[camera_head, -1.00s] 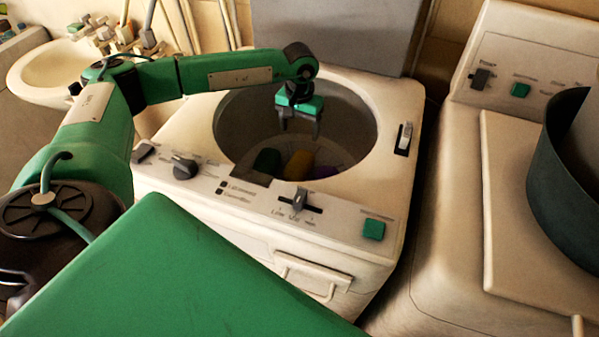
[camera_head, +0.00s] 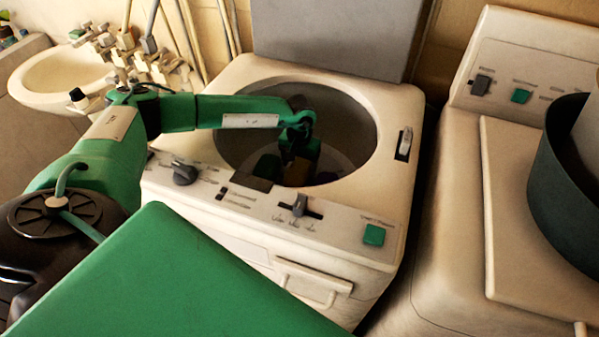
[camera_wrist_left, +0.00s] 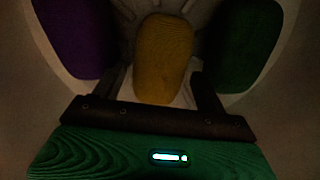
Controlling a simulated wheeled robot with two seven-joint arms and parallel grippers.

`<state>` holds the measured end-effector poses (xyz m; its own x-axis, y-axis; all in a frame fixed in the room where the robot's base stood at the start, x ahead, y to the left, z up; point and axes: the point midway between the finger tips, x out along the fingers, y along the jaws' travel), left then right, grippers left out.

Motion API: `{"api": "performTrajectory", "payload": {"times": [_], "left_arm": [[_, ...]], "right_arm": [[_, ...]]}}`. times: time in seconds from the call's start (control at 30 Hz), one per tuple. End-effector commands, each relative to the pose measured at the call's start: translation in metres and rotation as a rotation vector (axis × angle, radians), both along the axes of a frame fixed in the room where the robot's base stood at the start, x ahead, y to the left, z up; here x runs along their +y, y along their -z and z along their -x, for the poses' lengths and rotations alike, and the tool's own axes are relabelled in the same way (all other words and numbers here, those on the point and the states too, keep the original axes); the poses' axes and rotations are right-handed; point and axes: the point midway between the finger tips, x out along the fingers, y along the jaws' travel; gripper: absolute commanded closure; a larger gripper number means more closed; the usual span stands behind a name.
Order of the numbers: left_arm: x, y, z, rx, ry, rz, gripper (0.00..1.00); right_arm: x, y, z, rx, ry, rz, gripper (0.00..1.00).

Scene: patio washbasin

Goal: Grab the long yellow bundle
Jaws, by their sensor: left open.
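The long yellow bundle (camera_wrist_left: 163,50) lies in the washer drum and shows in the left wrist view between the spread dark fingers of my left gripper (camera_wrist_left: 160,78). Its near end is close to the gripper's palm, and I cannot tell whether either finger touches it. In the head view my left gripper (camera_head: 298,160) is down inside the drum (camera_head: 350,130), open, and largely hides the bundle. My right gripper is not in view.
In the left wrist view a purple bundle (camera_wrist_left: 72,38) lies left of the yellow one and a green bundle (camera_wrist_left: 245,45) lies right. The pale drum wall closes around them. The washer's raised lid (camera_head: 330,35) stands behind the opening.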

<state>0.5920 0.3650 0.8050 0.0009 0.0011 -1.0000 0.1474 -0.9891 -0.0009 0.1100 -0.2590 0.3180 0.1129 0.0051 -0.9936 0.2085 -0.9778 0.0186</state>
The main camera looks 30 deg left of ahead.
Motion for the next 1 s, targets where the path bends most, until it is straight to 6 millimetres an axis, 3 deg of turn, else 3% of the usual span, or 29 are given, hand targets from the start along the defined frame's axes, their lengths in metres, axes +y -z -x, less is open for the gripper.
{"api": "performTrajectory", "payload": {"times": [0.2, 0.5, 0.7, 1.0], "left_arm": [[0.0, 0.03, 0.0, 0.003, 0.0, 0.0, 0.26], [0.001, 0.036, -0.001, 0.001, 0.0, 0.0, 0.26], [0.001, 0.036, -0.001, 0.001, -0.001, 0.0, 0.66], [0.001, 0.033, -0.001, -0.001, -0.001, 0.001, 0.68]], "right_arm": [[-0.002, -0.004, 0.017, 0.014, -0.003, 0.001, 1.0], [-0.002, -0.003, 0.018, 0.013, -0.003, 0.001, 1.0], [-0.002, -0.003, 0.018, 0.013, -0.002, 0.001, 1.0], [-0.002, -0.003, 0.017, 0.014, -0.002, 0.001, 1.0]]}}
